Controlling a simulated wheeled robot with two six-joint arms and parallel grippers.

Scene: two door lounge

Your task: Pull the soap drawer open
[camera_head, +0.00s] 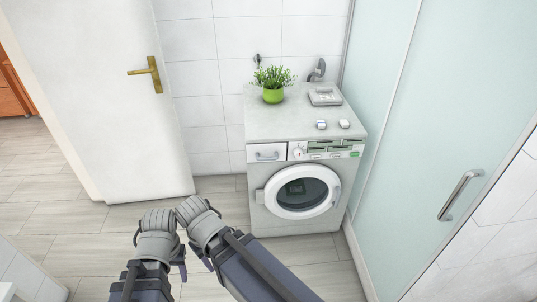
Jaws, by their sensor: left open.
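The soap drawer (267,152) is the white panel with a small grey bar handle at the upper left of the washing machine front (255,215). Its face looks flush with the front, so it is shut. My left arm shows at the bottom centre-left, in front of and left of the machine. My left gripper (195,263) is open, low in the picture and apart from the drawer. Its fingers are small, dark and partly hidden by my arm links. Nothing shows between them. My right gripper is not in view.
A potted plant (273,93), a grey device (324,96) and two small items stand on the machine. The round machine door (303,191) is closed. A glass partition (430,130) with a handle (460,195) is at right, a white door (105,100) at left. Tiled floor lies between.

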